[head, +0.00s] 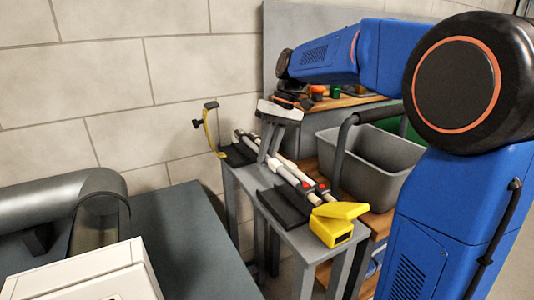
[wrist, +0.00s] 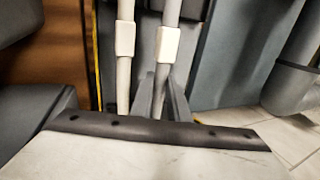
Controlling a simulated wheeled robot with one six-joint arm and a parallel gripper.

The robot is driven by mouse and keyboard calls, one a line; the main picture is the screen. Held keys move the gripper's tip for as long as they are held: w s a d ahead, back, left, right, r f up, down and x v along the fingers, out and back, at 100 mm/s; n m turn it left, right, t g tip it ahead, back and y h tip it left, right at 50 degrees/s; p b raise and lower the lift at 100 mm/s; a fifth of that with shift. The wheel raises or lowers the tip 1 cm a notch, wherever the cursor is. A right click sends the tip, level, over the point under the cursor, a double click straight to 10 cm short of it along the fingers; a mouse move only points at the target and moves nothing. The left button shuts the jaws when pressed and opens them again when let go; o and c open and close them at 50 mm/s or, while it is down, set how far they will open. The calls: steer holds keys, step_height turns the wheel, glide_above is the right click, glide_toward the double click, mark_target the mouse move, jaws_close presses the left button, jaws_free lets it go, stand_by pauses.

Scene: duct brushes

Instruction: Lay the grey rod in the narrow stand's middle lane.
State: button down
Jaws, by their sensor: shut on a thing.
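The narrow stand (head: 299,237) has a grey top with a black rest (head: 282,207) at the near end and another black rest (head: 238,153) at the far end. Two pale rods with white collars and red spots near their near ends run lengthwise over it. My gripper (head: 269,153) is shut on one, the grey rod (wrist: 169,12), seen between the fingers in the wrist view. The other rod (wrist: 124,70) runs beside it, to the left in the wrist view, apart from the fingers. I cannot tell whether the held rod touches the rests or which lane it is over.
A yellow block (head: 332,231) sits at the stand's near end. A yellow strip on a dark post (head: 211,130) rises at the far end. A grey bin (head: 385,165) stands close on the right. A dark table with a large grey pipe (head: 50,205) is on the left.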

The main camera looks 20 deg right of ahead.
steer(key=shift+f, duration=1.05)
steer(key=c, duration=1.6)
jaws_free()
steer(key=v, duration=1.7)
steer(key=shift+r, duration=0.25)
